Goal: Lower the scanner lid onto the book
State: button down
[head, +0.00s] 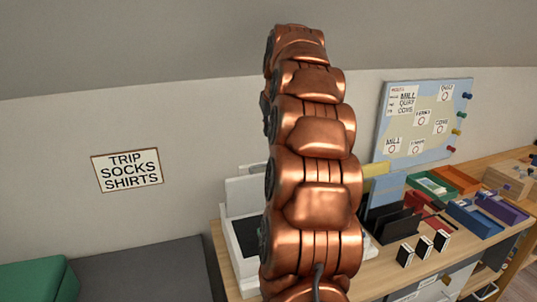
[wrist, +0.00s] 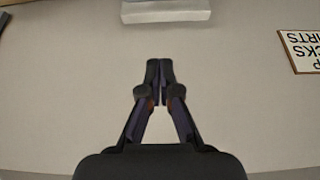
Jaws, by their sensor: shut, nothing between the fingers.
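The scanner (head: 227,246) is a white-rimmed device with a dark bed at the left end of the desk. A pale panel (head: 243,190) stands up behind it and looks like its raised lid. My copper arm hides much of the scanner, and I cannot make out a book. My gripper (wrist: 159,68) is shut and empty in the wrist view, in front of a plain wall. A pale block (wrist: 165,11) lies beyond the fingertips, apart from them; I cannot tell whether it is part of the lid. My gripper cannot be made out in the head view.
The wooden desk (head: 380,278) holds a black file rack (head: 392,222), several small black-and-white boxes and coloured trays (head: 458,180). A pinboard (head: 425,122) and a sign (head: 127,170) are on the wall. A grey bed (head: 145,275) with a green cushion (head: 38,280) is at left.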

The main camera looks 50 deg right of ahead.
jog(key=p+x, duration=0.2)
jog(key=x, duration=0.7)
jog(key=shift+f, duration=0.2)
jog(key=shift+f+p, duration=0.35)
jog(key=shift+s+a+f+p, duration=0.15)
jog(key=shift+s+a+p, duration=0.2)
jog(key=shift+s, duration=0.45)
jog(key=shift+s+a+f+p, duration=0.1)
jog(key=shift+s+a+p, duration=0.1)
jog(key=shift+s+a, duration=0.45)
jog(key=shift+s+d, duration=0.1)
jog(key=shift+s, duration=0.1)
